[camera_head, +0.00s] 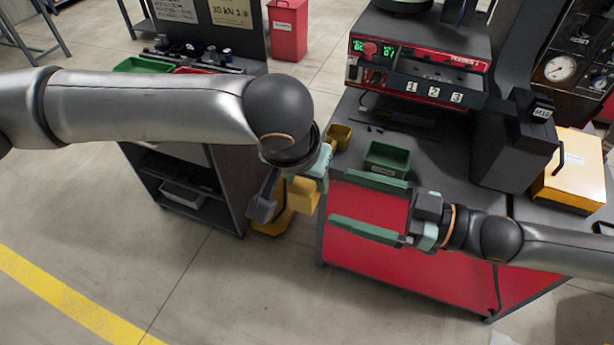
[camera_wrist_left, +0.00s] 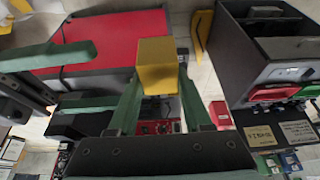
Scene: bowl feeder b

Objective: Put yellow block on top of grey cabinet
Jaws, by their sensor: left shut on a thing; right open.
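The yellow block (camera_head: 303,196) is held by my left gripper (camera_head: 308,180) in the gap between the grey cabinet and the red bench. In the left wrist view the block (camera_wrist_left: 157,65) sits between the two green fingers of the left gripper (camera_wrist_left: 158,90). The grey cabinet (camera_head: 226,185) stands to the left, partly behind my left arm; it has open shelves, and its top carries several items. It also shows at the upper right of the left wrist view (camera_wrist_left: 250,75). My right gripper (camera_head: 372,208) is open and empty, its green fingers spread before the red bench front.
The red bench (camera_head: 390,268) has a dark top with a green bin (camera_head: 387,159), a small yellow bin (camera_head: 339,136) and a red-fronted machine (camera_head: 430,75). A green tray (camera_head: 143,65) lies on the cabinet top. A yellow object (camera_head: 272,222) stands low behind my left gripper.

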